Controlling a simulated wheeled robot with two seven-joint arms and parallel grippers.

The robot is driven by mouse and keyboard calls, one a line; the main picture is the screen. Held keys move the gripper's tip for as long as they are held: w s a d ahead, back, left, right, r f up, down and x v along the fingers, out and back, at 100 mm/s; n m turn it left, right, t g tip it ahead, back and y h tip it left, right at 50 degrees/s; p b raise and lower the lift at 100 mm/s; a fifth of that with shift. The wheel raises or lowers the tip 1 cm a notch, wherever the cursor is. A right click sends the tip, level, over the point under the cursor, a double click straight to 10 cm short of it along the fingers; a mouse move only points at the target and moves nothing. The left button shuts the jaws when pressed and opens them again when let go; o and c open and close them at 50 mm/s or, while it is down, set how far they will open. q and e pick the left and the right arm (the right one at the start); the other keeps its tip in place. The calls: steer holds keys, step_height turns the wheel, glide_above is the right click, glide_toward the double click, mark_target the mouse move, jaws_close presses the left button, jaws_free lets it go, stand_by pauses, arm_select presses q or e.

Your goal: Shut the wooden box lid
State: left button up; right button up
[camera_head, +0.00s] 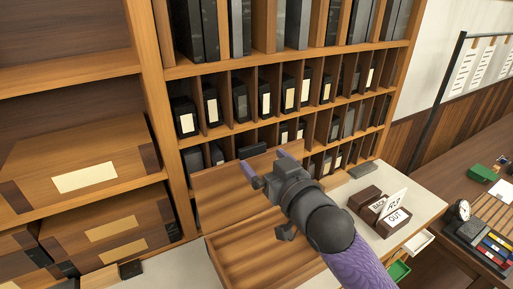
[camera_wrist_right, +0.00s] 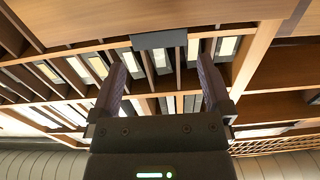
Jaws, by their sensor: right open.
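A wooden box (camera_head: 236,262) with an open, slatted-looking inside stands on the pale counter in front of the shelves. Its lid (camera_head: 222,196) is raised and leans back toward the shelves, with a dark clasp (camera_head: 252,150) at its top edge. My right gripper (camera_head: 266,165) is open and empty near the lid's upper right part; contact cannot be told. In the right wrist view, the open fingers (camera_wrist_right: 162,85) have nothing between them; a wooden panel, apparently the lid (camera_wrist_right: 120,14), crosses the top with the dark clasp (camera_wrist_right: 159,40). My left gripper is not in view.
Shelves (camera_head: 228,136) of dark cases rise close behind the box. Large wooden cases (camera_head: 105,160) fill the left shelves. Dark blocks with cards (camera_head: 380,207) stand to the right on the counter. A brown desk (camera_head: 455,185) lies farther right.

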mark_target(254, 150)
steer(key=shift+x, duration=2)
steer(key=shift+f, duration=0.1)
jaws_close()
